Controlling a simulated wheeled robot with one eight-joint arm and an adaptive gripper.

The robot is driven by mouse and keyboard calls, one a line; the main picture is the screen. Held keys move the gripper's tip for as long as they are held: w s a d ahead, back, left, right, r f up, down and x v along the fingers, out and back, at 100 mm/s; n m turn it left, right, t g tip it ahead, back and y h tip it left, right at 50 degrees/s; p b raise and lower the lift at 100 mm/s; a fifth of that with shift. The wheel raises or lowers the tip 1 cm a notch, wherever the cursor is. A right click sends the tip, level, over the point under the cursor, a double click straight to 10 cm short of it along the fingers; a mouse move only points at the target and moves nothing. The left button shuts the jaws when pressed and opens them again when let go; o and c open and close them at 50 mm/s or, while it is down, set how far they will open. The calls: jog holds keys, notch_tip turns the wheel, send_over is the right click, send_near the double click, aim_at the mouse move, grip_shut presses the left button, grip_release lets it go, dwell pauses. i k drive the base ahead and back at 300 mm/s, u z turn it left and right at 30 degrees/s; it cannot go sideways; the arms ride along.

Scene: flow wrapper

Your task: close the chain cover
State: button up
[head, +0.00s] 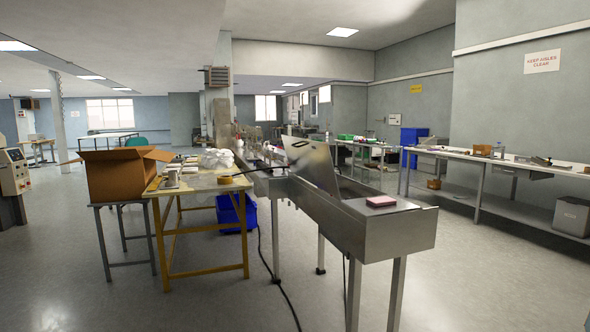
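The chain cover (322,172) looks to be the flat metal plate that stands up, tilted, on the long steel infeed of the flow wrapper (400,232). It is raised open, leaning back to the left, with a dark handle slot (299,144) near its upper edge. Its lower edge meets the infeed channel. The inside of the channel under it is mostly hidden. A pink block (381,200) lies on the near end of the infeed. My gripper is not in view.
A yellow-legged table (205,183) with small items stands left of the infeed, beside a stand with an open cardboard box (118,175). A black cable (279,285) runs over the floor. A long bench (500,158) lines the right wall.

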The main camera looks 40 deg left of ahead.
aim_at(310, 160)
jog(key=k, duration=0.85)
jog(key=u, duration=1.45)
jog(key=i, duration=1)
jog(key=z, duration=0.05)
jog(key=k, duration=0.5)
jog(key=u, duration=0.35)
jog(key=i, duration=1)
jog(key=z, duration=0.15)
